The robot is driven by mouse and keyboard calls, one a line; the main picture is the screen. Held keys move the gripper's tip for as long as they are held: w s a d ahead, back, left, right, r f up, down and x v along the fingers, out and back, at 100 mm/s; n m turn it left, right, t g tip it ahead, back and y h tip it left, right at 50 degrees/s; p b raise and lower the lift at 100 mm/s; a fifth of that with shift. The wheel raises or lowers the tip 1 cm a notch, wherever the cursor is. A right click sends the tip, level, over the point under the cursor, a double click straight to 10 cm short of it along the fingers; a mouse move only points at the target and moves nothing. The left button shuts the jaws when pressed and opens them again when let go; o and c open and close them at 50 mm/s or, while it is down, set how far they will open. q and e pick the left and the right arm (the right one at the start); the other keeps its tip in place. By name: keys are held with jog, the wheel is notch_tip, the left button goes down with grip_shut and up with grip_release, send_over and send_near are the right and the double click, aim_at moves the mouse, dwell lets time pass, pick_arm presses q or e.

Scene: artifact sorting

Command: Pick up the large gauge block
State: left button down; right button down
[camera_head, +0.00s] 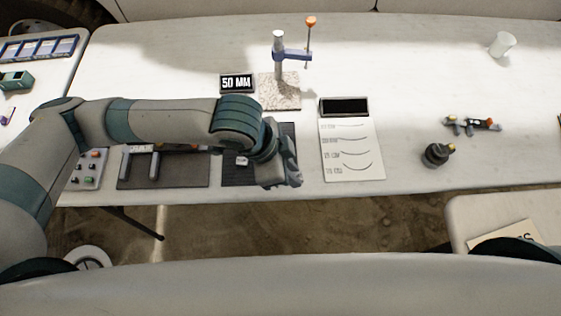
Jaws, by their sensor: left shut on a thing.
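My left gripper (288,172) is over the right part of a dark mat (234,178) near the front edge of the table. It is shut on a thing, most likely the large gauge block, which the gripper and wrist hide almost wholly. I cannot tell whether that thing touches the mat or is lifted. A small light block (242,160) lies on the mat, left of the gripper. A black sign (237,83) reading "50 MM" stands behind the arm. My right gripper is not in view.
A stand with an orange-tipped lever (279,60) is on a speckled plate behind the gripper. A written sheet (352,150) lies to the right. A dark round object (436,154), a small device (473,125) and a white cup (502,44) are farther right.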

pick_arm(q)
jog(key=shift+s+d+r, duration=0.3)
jog(key=shift+s+r, duration=0.05)
jog(key=shift+s, duration=0.15)
jog(key=shift+s+d+r, duration=0.25)
jog(key=shift+s+r, duration=0.1)
jog(key=shift+s, duration=0.15)
